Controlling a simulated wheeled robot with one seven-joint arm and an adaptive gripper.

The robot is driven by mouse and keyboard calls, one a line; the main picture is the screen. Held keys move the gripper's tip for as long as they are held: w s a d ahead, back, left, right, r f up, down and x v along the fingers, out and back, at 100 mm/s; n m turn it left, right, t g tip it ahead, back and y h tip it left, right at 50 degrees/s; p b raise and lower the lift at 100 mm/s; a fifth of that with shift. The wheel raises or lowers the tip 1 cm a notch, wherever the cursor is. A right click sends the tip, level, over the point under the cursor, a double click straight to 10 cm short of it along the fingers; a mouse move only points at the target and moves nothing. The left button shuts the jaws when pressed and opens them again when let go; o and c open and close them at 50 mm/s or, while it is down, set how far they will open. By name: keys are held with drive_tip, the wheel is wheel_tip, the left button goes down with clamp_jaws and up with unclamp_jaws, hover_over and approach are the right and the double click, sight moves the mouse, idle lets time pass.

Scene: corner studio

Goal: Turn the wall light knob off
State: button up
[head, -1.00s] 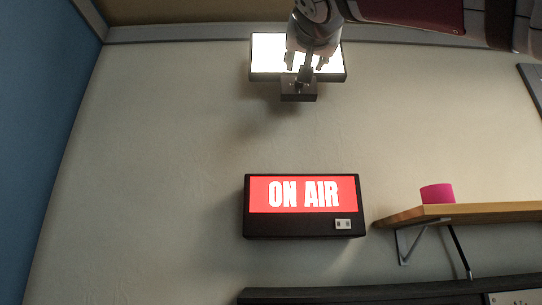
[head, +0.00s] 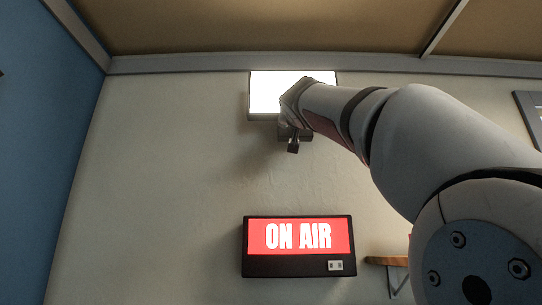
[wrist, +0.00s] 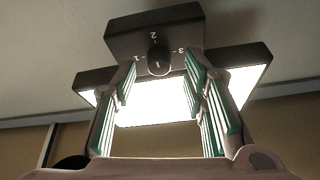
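The wall light (head: 265,95) is a bright, lit panel high on the wall; its glowing face also shows in the wrist view (wrist: 150,112). A dark control box (wrist: 130,38) with the marks 1, 2 and 3 is joined to it. The round dark knob (wrist: 159,62) sits on this box, with a pale line on its face; which mark it is set to is unclear. My gripper (wrist: 164,82) is open, its green-padded fingers on either side of the knob in the picture. I cannot tell whether they touch it. In the head view my gripper (head: 293,147) largely covers the box.
A lit red ON AIR sign (head: 297,237) hangs on the wall below, with a small white switch plate. A wooden shelf (head: 385,261) is at its right, partly hidden by my arm. A blue wall (head: 45,150) is at the left. The wall between is bare.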

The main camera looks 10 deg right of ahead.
drive_tip(key=shift+w+d+r+p, duration=0.1)
drive_tip(key=shift+w+r+p, duration=0.05)
drive_tip(key=shift+w+p, duration=0.2)
drive_tip(key=shift+c, duration=0.4)
clamp_jaws()
drive_tip(key=shift+n+p, duration=0.3)
drive_tip(key=shift+n, duration=0.1)
